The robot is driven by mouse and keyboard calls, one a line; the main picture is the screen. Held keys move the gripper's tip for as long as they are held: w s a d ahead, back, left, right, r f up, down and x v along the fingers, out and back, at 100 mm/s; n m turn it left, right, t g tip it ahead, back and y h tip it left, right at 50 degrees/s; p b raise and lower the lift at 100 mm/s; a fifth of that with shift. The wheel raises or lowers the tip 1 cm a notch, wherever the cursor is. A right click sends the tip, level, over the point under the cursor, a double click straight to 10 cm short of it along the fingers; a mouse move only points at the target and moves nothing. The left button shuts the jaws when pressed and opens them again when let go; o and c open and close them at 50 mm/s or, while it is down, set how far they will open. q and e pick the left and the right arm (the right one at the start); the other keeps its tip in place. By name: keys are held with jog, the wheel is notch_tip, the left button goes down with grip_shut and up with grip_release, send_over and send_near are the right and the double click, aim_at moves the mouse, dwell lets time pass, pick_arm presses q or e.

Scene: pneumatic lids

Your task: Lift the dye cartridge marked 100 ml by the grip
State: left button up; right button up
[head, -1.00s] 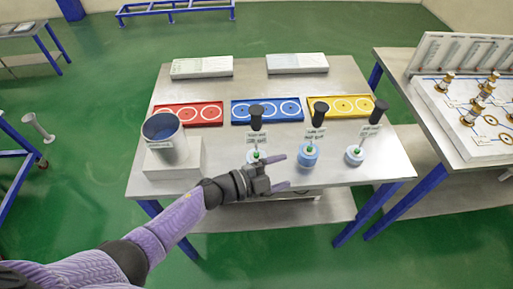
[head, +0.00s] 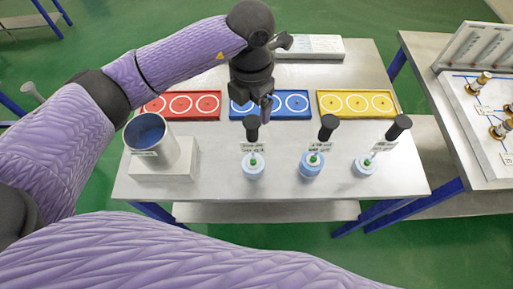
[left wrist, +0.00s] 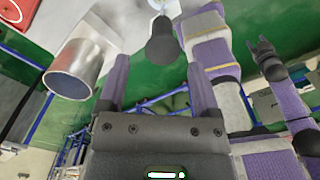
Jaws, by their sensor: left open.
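Three dye cartridges stand in a row on the table: a left one (head: 253,170), a blue middle one (head: 312,168) and a right one (head: 364,166). Each has a tag and a black knob-shaped grip. The tags are too small to read, so I cannot tell which says 100 ml. My left gripper (head: 267,108) points down, just behind and above the left cartridge's grip (head: 252,126). In the left wrist view it is open (left wrist: 158,85), with a black grip (left wrist: 163,45) showing between and beyond its fingers. What looks like my right gripper (left wrist: 265,57) shows small there.
A metal cup (head: 160,148) stands on a pale block at the table's left. Red (head: 182,106), blue (head: 292,103) and yellow (head: 357,104) trays lie behind the cartridges. A side table with a fitted board (head: 480,110) is at right.

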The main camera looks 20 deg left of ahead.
aim_at(252, 132)
pick_arm(q)
jog(key=f, duration=0.8)
jog(key=shift+s+f, duration=0.25)
jog(key=shift+s, duration=0.05)
jog(key=shift+r, duration=0.1)
grip_shut()
